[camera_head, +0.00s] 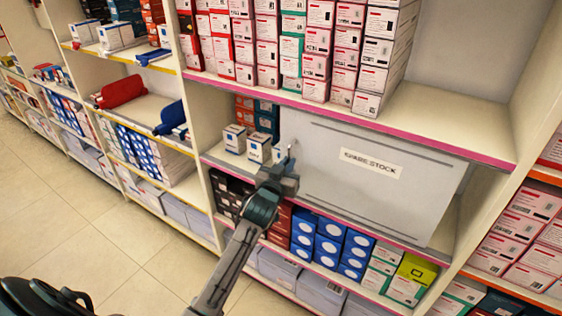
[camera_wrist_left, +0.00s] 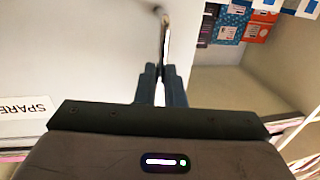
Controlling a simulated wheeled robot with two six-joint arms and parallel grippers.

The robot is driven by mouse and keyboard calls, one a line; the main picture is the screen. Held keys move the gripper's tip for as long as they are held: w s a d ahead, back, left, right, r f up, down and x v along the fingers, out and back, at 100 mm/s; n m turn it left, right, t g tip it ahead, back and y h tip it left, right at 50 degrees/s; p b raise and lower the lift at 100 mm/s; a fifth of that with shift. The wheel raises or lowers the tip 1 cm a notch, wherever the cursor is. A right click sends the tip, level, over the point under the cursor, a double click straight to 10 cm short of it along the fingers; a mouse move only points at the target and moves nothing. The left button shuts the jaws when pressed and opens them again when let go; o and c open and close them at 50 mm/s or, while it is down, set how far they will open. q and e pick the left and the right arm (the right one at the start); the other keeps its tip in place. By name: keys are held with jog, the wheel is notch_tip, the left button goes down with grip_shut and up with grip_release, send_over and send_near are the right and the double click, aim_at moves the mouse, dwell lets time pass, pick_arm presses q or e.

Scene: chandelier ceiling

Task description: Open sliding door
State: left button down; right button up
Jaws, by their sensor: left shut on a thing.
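The sliding door (camera_head: 385,187) is a light grey panel labelled "SPARE STOCK", set across a shelf bay below the pink-edged shelf. Small boxes show in the open part of the bay to its left. The door handle (camera_head: 291,151) is a thin metal bar near the door's left edge; it also shows in the left wrist view (camera_wrist_left: 165,38). My left gripper (camera_head: 287,170) is at this handle, and its fingers (camera_wrist_left: 161,82) are closed together on the bar's lower part. The door panel (camera_wrist_left: 85,45) fills the left of the wrist view. My right gripper is not in view.
White and red boxes (camera_head: 340,45) stand on the shelf above the door. Blue boxes (camera_head: 328,243) and a yellow box (camera_head: 418,268) sit on the shelf below. The tiled floor (camera_head: 120,225) is clear at the left.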

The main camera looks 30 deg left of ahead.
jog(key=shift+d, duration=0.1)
pick_arm(q)
jog(key=c, duration=1.6)
grip_release()
jog(key=shift+o, duration=0.3)
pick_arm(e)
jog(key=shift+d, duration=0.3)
